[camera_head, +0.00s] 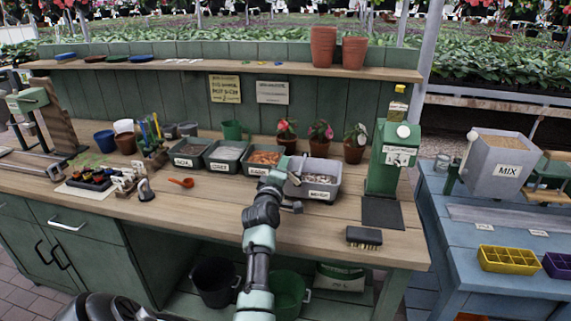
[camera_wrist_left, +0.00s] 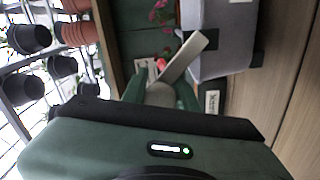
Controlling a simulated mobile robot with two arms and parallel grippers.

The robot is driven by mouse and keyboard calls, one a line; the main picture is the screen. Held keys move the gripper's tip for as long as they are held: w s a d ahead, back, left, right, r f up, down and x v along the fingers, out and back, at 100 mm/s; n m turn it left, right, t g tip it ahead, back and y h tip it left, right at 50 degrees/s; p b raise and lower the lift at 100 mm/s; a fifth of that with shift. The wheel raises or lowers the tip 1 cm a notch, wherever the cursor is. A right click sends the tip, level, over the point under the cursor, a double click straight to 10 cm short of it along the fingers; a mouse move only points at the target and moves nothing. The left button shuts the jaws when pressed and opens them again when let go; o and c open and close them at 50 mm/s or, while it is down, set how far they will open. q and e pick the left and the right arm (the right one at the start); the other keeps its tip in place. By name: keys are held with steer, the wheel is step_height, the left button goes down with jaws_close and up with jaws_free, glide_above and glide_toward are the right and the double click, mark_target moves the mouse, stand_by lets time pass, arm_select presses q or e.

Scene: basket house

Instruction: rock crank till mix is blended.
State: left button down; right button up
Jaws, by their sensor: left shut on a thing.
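The grey hopper labelled MIX (camera_head: 495,165) stands on the blue bench at the right, with pale brown material in its top. A green arm with a round grey knob (camera_head: 472,136) is at its left side and looks like the crank. My left gripper (camera_head: 281,181) is far to the left of it, over the wooden bench at the left edge of the fourth grey tray (camera_head: 317,190). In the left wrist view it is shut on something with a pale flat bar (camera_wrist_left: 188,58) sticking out. What this thing is, I cannot tell. My right gripper is out of view.
Labelled trays (camera_head: 226,151) line the wooden bench. A green dispenser (camera_head: 384,160) stands right of them, and a brush (camera_head: 364,236) lies at the front edge. A yellow seed tray (camera_head: 508,259) is on the blue bench. A gap separates the benches.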

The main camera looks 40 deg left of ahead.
arm_select(q)
steer(key=shift+f+n, duration=0.55)
steer(key=shift+n, duration=0.55)
steer(key=c, duration=1.3)
jaws_free()
steer(key=shift+r, duration=0.1)
steer(key=shift+o, duration=1)
steer(key=shift+w+d, duration=0.1)
steer(key=shift+s, duration=0.3)
steer(key=v, duration=0.7)
steer(key=shift+d, duration=0.2)
